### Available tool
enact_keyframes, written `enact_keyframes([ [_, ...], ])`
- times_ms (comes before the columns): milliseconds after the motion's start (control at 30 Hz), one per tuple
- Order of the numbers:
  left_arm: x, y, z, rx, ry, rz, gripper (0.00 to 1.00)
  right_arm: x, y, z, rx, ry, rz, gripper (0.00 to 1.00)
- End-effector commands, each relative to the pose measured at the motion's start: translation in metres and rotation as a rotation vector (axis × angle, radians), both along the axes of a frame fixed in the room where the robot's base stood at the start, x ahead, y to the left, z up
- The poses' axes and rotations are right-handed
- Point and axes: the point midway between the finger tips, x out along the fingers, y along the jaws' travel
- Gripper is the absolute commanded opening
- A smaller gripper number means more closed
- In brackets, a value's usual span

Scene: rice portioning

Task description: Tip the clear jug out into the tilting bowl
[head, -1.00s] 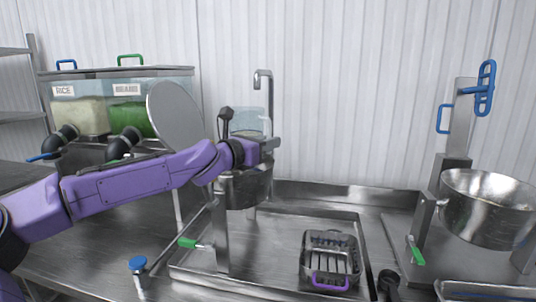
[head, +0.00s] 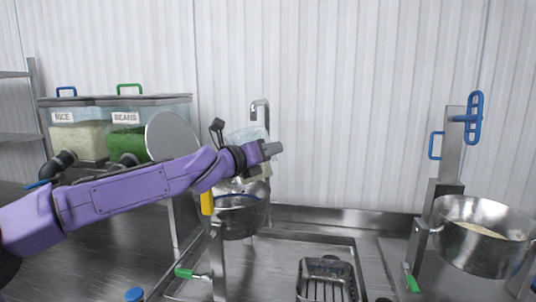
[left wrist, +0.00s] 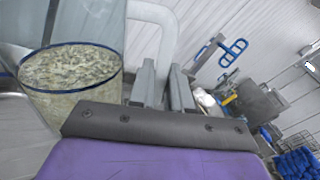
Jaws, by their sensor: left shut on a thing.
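The clear jug (head: 248,134) shows partly behind my left gripper (head: 268,150) and is tilted in the head view. My left gripper is shut on the jug at its handle side and holds it above a metal bowl (head: 236,222) on a post. In the left wrist view the jug (left wrist: 70,88) holds pale, grainy contents, and the gripper fingers (left wrist: 162,85) are beside its wall. The jug's lip and the inside of the bowl are mostly hidden. Another metal bowl (head: 478,248), with pale contents, is at the right. I cannot tell from labels which is the tilting bowl.
Bins labelled RICE (head: 76,138) and BEANS (head: 130,135) stand at the back left. A tap (head: 262,104) rises behind the left bowl. A wire basket (head: 325,282) lies in the tray below. A blue handle (head: 474,118) tops the right bowl's stand.

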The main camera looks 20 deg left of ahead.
Motion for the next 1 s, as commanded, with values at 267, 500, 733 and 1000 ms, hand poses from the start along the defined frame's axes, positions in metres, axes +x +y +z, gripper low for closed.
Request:
enact_keyframes([
  [267,0.0,0.002,0.028,-0.139,0.038,-0.001,0.0,0.0,0.0,0.023,0.0,0.0,0.0,0.43],
  [500,0.001,0.004,0.048,-0.263,0.074,0.0,0.0,0.0,0.0,0.04,0.0,0.0,0.0,0.43],
  [733,0.002,0.009,0.066,-0.38,0.109,0.0,0.0,0.0,0.0,0.058,0.0,0.0,0.0,0.43],
  [1000,0.005,0.016,0.085,-0.51,0.148,0.0,0.0,0.0,0.0,0.08,0.0,0.0,0.0,0.43],
])
